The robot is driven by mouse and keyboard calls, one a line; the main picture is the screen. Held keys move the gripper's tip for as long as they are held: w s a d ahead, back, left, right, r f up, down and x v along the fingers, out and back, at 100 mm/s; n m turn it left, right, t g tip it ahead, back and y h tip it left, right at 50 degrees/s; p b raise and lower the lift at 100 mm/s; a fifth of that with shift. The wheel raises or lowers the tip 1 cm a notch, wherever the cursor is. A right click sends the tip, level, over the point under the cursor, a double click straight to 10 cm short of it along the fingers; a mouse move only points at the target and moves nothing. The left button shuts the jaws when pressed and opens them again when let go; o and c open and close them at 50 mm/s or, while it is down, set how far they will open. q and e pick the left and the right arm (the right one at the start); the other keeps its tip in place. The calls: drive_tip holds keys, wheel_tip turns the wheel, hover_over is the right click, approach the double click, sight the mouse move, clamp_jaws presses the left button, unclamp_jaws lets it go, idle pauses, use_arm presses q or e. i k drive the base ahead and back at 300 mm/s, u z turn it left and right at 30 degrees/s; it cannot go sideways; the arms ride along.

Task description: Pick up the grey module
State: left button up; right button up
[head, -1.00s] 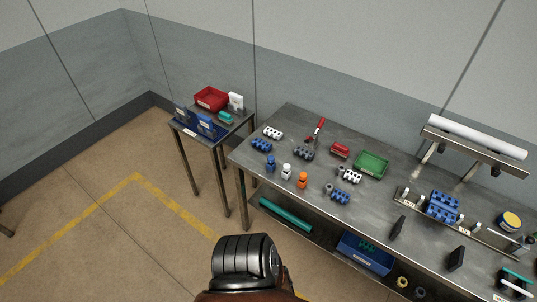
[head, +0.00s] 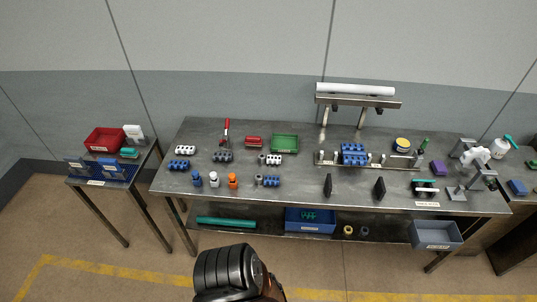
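A dark grey module (head: 222,156) lies on the left half of the metal workbench (head: 300,190), just in front of a red-handled tool (head: 226,132). White modules lie near it: one to its left (head: 185,150) and one to its right (head: 275,160). Blue modules lie at the left (head: 179,165) and nearer the front edge (head: 271,181). Neither of my grippers shows in the head view. A black ribbed part of my own body is at the bottom middle, well short of the bench.
Small blue (head: 197,179), white (head: 214,179) and orange (head: 233,181) pieces stand near the front edge. A green tray (head: 285,143) is behind. A fixture with a blue block (head: 353,154) and two black uprights (head: 328,185) stand further right. A side table holds a red bin (head: 104,140).

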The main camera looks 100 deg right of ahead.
sight(227, 157)
drive_tip(key=z, duration=2.2)
